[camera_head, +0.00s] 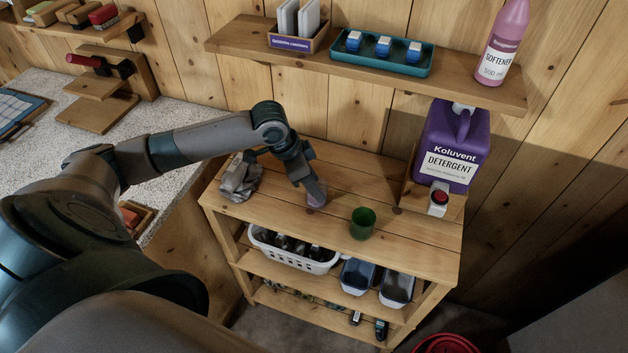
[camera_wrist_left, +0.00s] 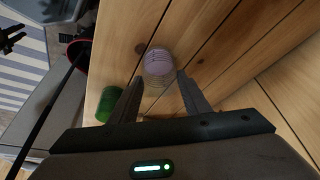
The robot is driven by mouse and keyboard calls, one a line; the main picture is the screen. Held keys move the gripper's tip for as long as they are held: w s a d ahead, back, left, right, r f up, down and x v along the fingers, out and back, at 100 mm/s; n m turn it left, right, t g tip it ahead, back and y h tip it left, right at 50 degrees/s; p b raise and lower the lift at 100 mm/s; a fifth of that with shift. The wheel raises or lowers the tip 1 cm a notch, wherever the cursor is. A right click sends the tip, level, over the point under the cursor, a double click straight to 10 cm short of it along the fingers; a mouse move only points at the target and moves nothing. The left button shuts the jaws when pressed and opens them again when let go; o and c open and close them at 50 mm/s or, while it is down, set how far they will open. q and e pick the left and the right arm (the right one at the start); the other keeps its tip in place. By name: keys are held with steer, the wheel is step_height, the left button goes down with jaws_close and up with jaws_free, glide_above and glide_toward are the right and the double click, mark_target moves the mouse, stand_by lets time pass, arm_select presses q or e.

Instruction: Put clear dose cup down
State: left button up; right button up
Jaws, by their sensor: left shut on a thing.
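The clear dose cup (camera_head: 316,196) is a small see-through cup with a faint purple tint, over the top of the wooden shelf unit (camera_head: 415,237). My left gripper (camera_head: 313,190) reaches down from above and is shut on it. In the left wrist view the clear dose cup (camera_wrist_left: 158,64) shows ridged rings between the two fingertips (camera_wrist_left: 160,82). I cannot tell whether its base touches the planks. My right gripper is not in view.
A green cup (camera_head: 362,223) stands to the right of the clear cup. A crumpled grey cloth (camera_head: 240,178) lies to the left. The purple detergent jug (camera_head: 452,145) stands on a stand at the right, with a red-topped dispenser below. Planks behind the cups are bare.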

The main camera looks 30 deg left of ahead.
arm_select(q)
steer(key=shift+f, duration=0.1)
steer(key=o, duration=1.3)
steer(key=b+v, duration=0.2)
steer(key=v, duration=1)
steer(key=shift+b, duration=0.35)
steer(key=shift+d, duration=0.1)
